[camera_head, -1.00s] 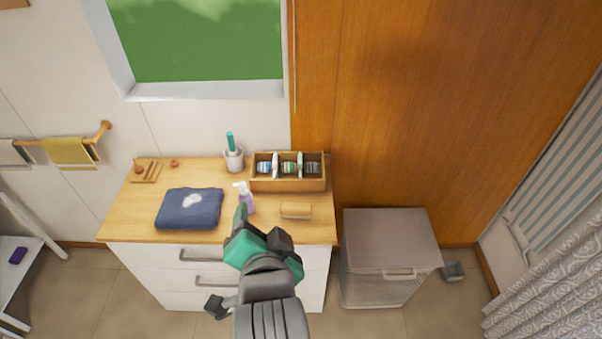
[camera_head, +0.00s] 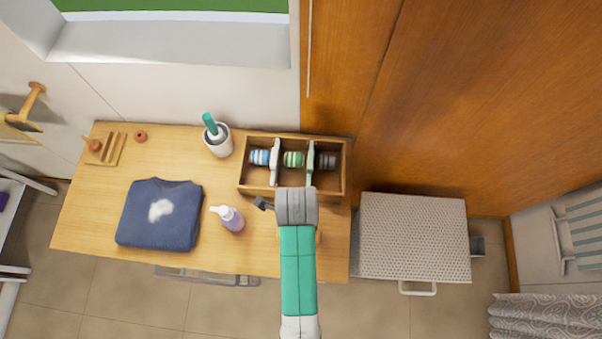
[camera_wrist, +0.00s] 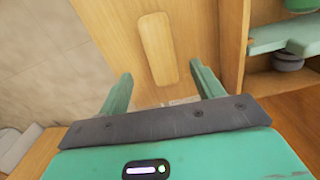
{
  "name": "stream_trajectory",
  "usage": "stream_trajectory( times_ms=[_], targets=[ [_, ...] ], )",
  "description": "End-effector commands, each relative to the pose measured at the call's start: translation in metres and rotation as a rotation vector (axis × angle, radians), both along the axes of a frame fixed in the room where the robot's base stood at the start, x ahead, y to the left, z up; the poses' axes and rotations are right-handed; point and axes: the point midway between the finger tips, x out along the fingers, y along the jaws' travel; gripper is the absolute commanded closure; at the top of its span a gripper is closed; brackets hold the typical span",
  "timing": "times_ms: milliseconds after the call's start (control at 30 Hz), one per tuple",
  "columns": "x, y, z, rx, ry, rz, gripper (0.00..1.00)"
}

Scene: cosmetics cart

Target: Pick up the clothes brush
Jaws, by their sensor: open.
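I see no contact.
A wooden box (camera_head: 257,191) with rolled items in compartments stands close to the brush. A lilac pump bottle (camera_head: 231,218), a folded blue garment (camera_head: 135,226) and a white cup (camera_head: 219,145) with a green-handled item are left. A lidded basket (camera_head: 413,235) stands right of the cabinet.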

Motion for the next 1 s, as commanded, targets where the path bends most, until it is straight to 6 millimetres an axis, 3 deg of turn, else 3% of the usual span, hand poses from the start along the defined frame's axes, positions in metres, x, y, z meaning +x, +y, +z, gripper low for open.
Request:
stream_trajectory(
  times_ms=[333, 600, 867, 1000],
  targets=[
    [0.002, 0.000, -0.029, 0.000, -0.003, 0.002, 0.34],
    [0.004, -0.002, -0.072, 0.001, -0.002, 0.003, 0.34],
    [0.004, -0.002, -0.077, 0.000, -0.005, 0.003, 0.34],
    [0.004, -0.002, -0.077, 0.000, -0.005, 0.003, 0.59]
  ],
)
